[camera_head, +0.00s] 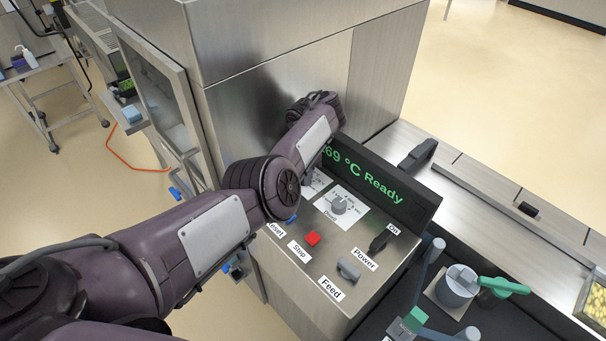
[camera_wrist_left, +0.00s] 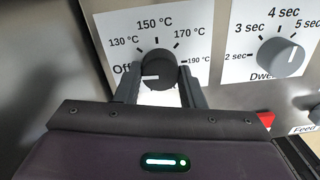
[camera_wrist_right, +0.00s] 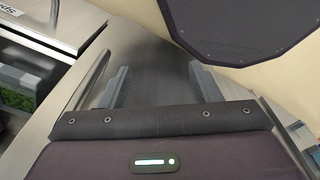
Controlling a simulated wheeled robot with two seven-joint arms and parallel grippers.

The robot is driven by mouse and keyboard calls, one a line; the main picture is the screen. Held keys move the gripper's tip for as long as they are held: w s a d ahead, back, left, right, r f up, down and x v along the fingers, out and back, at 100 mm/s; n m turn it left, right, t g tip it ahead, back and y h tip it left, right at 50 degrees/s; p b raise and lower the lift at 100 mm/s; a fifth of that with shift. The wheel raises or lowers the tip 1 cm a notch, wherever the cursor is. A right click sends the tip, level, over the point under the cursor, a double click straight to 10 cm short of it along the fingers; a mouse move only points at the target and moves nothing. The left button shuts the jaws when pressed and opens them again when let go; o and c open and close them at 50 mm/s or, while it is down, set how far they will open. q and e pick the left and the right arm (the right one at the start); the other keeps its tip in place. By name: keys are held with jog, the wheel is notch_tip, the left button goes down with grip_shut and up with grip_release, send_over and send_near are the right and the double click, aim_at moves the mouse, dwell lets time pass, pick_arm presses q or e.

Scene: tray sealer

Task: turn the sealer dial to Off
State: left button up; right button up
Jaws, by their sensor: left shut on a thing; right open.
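The black temperature dial (camera_wrist_left: 158,68) sits on a white label plate (camera_wrist_left: 190,20) with Off, 130, 150, 170 and 190 °C marks. Its white pointer line faces left, toward the partly covered Off mark. My left gripper (camera_wrist_left: 158,84) is shut on the dial, one finger on each side. In the head view my left arm hides the dial and the fingertips. My right gripper (camera_wrist_right: 160,85) is open and empty in the right wrist view, over a grey metal surface; it does not show in the head view.
Beside the dial is the grey dwell dial (camera_wrist_left: 281,57), also in the head view (camera_head: 339,205). The panel carries a red Stop button (camera_head: 312,239), Feed knob (camera_head: 348,270) and black Power switch (camera_head: 380,242). The display (camera_head: 380,185) reads "69 °C Ready", its left end hidden.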

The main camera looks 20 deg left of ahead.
pick_arm(q)
jog(key=shift+n, duration=0.4)
jog(key=o, duration=1)
jog(key=shift+r, duration=0.15)
notch_tip(320, 180, up, 2)
jog(key=shift+w+r, duration=0.1)
notch_tip(320, 180, up, 4)
jog(key=p, duration=0.3)
jog(key=shift+r, duration=0.2)
jog(key=shift+a+r+p, duration=0.1)
jog(key=shift+r+p, duration=0.45)
jog(key=shift+p, duration=0.05)
jog(key=shift+f, duration=0.1)
